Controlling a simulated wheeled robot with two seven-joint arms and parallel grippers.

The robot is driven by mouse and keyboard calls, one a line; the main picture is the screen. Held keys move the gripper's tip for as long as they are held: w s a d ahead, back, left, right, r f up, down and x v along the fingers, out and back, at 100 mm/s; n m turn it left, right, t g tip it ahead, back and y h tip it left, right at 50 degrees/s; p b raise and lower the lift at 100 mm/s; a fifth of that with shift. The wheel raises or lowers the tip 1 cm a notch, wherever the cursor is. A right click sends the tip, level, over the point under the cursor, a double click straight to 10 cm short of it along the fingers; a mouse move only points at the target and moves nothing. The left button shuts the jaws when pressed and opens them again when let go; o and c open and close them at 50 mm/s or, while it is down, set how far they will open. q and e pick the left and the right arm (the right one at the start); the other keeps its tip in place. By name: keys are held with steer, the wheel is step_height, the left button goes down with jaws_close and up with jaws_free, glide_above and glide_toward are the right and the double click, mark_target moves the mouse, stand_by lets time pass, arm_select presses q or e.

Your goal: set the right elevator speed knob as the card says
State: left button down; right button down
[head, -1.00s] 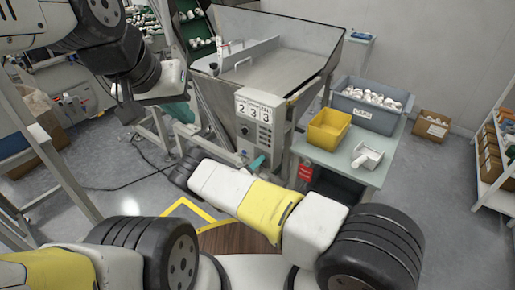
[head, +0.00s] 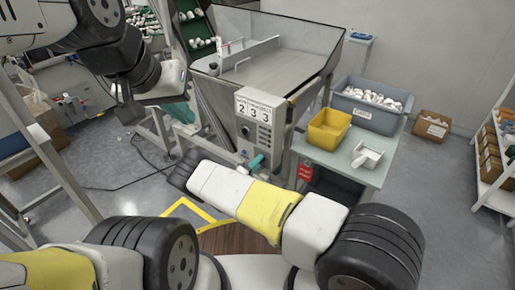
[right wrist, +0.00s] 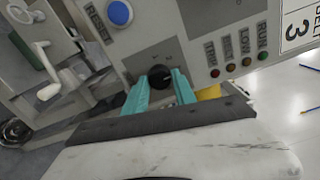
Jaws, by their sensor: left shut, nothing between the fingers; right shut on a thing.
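The card (head: 258,105) with the figures 2, 3 and 3 sits on top of the grey control box (head: 247,151). Its corner with BELT and a 3 shows in the right wrist view (right wrist: 297,28). A black round knob (right wrist: 159,76) on the panel sits between the teal fingers of my right gripper (right wrist: 160,86), which is shut on it. The knob's pointer is not readable. In the head view, my right gripper (head: 257,162) shows only a teal finger below the box; my arm hides the rest. My left gripper (head: 180,112) is shut and empty, left of the hopper.
A blue button (right wrist: 120,13) and a row of small lamps (right wrist: 239,67) flank the knob. The metal hopper (head: 275,60) rises behind the box.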

steer(key=shift+a, duration=0.1)
steer(key=c, duration=1)
jaws_free()
steer(key=v, duration=0.7)
steer(key=shift+s+a, duration=0.2)
steer(key=shift+s, duration=0.15)
